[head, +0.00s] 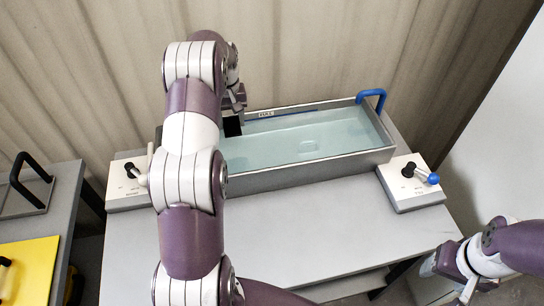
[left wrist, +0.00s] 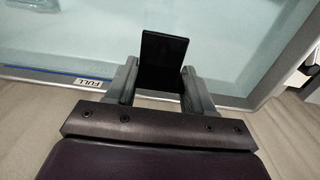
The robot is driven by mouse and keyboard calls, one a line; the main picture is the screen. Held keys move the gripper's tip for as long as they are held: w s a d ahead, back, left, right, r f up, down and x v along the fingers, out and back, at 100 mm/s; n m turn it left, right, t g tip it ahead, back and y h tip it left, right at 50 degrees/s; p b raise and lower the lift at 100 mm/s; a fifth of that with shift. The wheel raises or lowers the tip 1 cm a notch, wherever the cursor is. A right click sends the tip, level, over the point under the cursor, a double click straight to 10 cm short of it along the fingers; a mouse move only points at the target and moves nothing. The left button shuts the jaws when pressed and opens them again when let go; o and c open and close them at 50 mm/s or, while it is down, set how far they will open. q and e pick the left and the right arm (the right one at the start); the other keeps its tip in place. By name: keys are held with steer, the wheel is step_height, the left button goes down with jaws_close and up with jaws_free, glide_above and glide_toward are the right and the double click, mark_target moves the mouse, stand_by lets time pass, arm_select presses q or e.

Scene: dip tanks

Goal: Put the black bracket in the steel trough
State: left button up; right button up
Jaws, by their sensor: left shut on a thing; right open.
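The black bracket (head: 232,127) is held by my left gripper (head: 236,108) at the back left of the steel trough (head: 310,173). In the left wrist view the bracket (left wrist: 163,55) shows as a dark flat plate between the two fingers of my left gripper (left wrist: 160,88), which are shut on it. It overlaps the trough's liquid and rim there; I cannot tell whether it touches the liquid. My left arm hides the trough's left end. My right gripper (head: 449,277) is open, low at the right, away from the trough.
A side table at left carries a yellow panel (head: 30,262) and a black-handled plate (head: 25,196). The grey front tabletop (head: 310,230) is clear.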

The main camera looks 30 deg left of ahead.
mark_target(237, 158)
arm_select(q)
steer(key=f, duration=0.1)
steer(key=b, duration=0.1)
steer(key=f, duration=0.1)
steer(key=shift+s+d+f+b, duration=0.3)
steer(key=shift+s+d+b, duration=0.05)
steer(key=shift+b, duration=0.05)
steer(key=f, duration=0.5)
steer(key=f+p, duration=0.1)
steer(key=f, duration=0.4)
steer(key=shift+w+a+f, duration=0.15)
steer(key=shift+w+f, duration=0.05)
steer(key=shift+f, duration=0.2)
steer(key=shift+w+f, duration=0.1)
steer(key=o, duration=1.2)
arm_select(e)
steer(key=shift+s+d+f, duration=0.15)
steer(key=shift+d+f, duration=0.05)
steer(key=shift+f, duration=0.7)
